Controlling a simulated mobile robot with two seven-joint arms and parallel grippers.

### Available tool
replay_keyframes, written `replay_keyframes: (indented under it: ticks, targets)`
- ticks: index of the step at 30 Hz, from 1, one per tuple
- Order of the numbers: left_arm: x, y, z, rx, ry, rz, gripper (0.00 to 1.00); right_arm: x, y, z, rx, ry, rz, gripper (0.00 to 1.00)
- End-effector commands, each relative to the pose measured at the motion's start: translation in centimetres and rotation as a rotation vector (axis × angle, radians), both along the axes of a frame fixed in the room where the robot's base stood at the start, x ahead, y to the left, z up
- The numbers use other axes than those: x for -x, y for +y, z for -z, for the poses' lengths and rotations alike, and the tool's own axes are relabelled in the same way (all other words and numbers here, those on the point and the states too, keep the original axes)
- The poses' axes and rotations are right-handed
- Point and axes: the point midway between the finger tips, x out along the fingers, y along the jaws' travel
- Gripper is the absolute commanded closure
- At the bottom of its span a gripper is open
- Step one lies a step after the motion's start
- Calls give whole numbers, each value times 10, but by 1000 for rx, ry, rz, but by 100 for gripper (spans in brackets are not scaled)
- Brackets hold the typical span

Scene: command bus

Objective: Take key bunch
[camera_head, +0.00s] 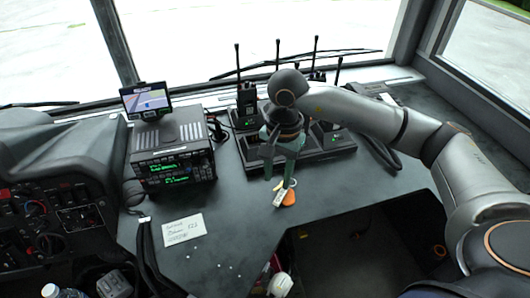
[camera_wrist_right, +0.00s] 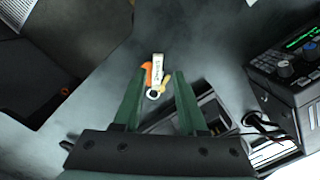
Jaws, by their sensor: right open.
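The key bunch (camera_head: 288,198) lies on the dark dashboard counter near its front edge. It has an orange tag, a white label with writing, a yellowish piece and a ring. My right gripper (camera_head: 280,178) points down just above and behind it, with its green fingers apart. In the right wrist view, the key bunch (camera_wrist_right: 157,73) shows between and slightly beyond the open fingertips (camera_wrist_right: 158,76). Nothing is held. I cannot tell how far above the keys the fingertips are. My left gripper is not in view.
A charger tray (camera_head: 325,158) with several upright radios stands behind my right gripper. A radio unit (camera_head: 172,158) with a small screen (camera_head: 146,100) is to the left. A handwritten note (camera_head: 183,229) lies in front of it. The counter between note and keys is mostly clear.

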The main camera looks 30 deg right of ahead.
Motion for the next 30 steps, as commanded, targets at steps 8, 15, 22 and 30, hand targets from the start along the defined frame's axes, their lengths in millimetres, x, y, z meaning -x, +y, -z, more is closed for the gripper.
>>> replay_keyframes:
  ticks: [8, 15, 22, 30]
  targets:
    - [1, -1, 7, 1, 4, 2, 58, -4, -17, 3, 67, -16, -9, 59]
    - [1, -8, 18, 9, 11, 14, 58, -4, -16, 26, 63, -16, -9, 59]
    - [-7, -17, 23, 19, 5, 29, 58, -3, -16, 50, 63, -15, -8, 59]
    - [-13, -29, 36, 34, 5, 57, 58, -4, -16, 75, 62, -16, -8, 59]
